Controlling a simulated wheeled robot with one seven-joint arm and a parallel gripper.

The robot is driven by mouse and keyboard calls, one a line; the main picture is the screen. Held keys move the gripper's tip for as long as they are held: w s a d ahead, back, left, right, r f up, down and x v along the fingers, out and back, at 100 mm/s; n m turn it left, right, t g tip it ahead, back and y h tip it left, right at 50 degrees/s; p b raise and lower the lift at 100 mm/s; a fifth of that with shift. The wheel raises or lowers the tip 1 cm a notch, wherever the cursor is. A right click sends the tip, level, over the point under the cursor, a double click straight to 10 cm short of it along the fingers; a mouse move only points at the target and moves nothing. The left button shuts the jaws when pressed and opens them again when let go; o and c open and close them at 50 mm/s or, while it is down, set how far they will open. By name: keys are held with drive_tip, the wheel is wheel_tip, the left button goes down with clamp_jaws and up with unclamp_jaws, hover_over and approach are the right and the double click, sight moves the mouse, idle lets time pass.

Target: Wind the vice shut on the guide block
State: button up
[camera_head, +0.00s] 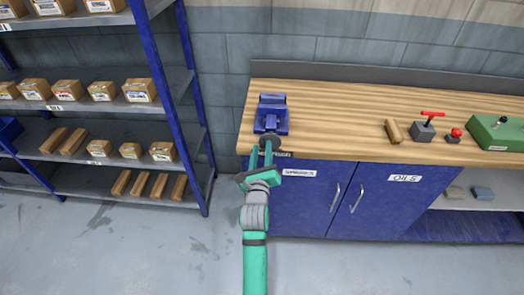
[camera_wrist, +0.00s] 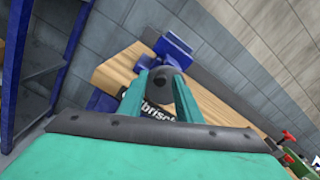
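The blue vice (camera_head: 271,118) stands on the wooden bench top near its left end. It also shows in the wrist view (camera_wrist: 173,46). A dark round handle (camera_head: 270,139) is at its near side, by the bench's front edge. My gripper (camera_head: 264,149) reaches up to this handle. In the wrist view the dark handle (camera_wrist: 166,84) lies between my two green fingertips (camera_wrist: 163,79). I cannot tell whether the fingers press on it. I cannot make out a guide block in the vice jaws.
The wooden bench top (camera_head: 340,125) is clear right of the vice. Farther right are a wooden cylinder (camera_head: 393,131), a grey block with a red T-handle (camera_head: 424,130), a small red-knobbed piece (camera_head: 455,135) and a green box (camera_head: 497,132). A blue-posted shelf (camera_head: 168,80) stands left.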

drive_tip(key=n, duration=0.6)
drive_tip(key=shift+n, duration=0.4)
drive_tip(key=n, duration=0.6)
drive_tip(key=shift+n, duration=0.3)
drive_tip(key=n, duration=0.5)
drive_tip(key=shift+n, duration=0.4)
drive_tip(key=n, duration=0.6)
clamp_jaws()
drive_tip(key=shift+d+r+m, duration=0.15)
drive_tip(key=shift+m, duration=0.7)
drive_tip(key=shift+d+r+m, duration=0.15)
drive_tip(key=shift+m, duration=0.7)
